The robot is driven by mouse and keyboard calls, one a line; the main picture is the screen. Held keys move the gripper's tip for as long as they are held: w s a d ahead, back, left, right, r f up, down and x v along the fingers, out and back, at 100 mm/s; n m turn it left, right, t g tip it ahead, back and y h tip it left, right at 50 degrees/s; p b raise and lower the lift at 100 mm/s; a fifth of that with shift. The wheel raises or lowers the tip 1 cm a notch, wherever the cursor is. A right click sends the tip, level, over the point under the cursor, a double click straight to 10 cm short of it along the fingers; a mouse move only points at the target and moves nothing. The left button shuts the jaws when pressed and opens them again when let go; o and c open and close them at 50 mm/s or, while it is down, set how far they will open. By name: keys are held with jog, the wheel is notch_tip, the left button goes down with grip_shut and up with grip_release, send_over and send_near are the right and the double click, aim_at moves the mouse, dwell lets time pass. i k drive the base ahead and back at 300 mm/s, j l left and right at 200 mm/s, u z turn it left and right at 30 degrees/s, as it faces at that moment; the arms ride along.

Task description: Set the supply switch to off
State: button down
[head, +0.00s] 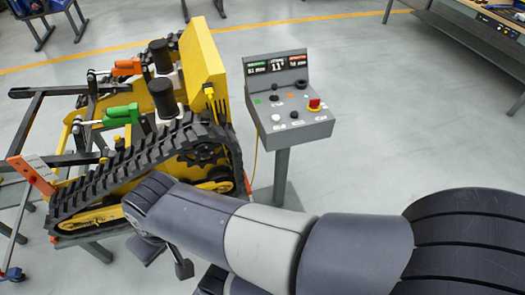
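A grey control box (297,131) stands on a post right of the tracked carrier. At its right side is a red rotary switch on a yellow base (314,104), which looks like the supply switch. Its labels are too small to read, so I cannot tell its setting. My gripper (165,257) is at the lower left, in front of the carrier's track and well away from the box. It is partly hidden behind my own arm, and its fingers show only in part. I see nothing held in it.
The box also carries a black knob (301,84), a white button (275,118) and small lit displays (277,64). The yellow tracked carrier (205,65) stands close on the left. The floor right of the box is clear. A workbench (480,30) is at the far right.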

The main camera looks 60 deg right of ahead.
aim_at(314, 103)
jog(key=z, duration=2.3)
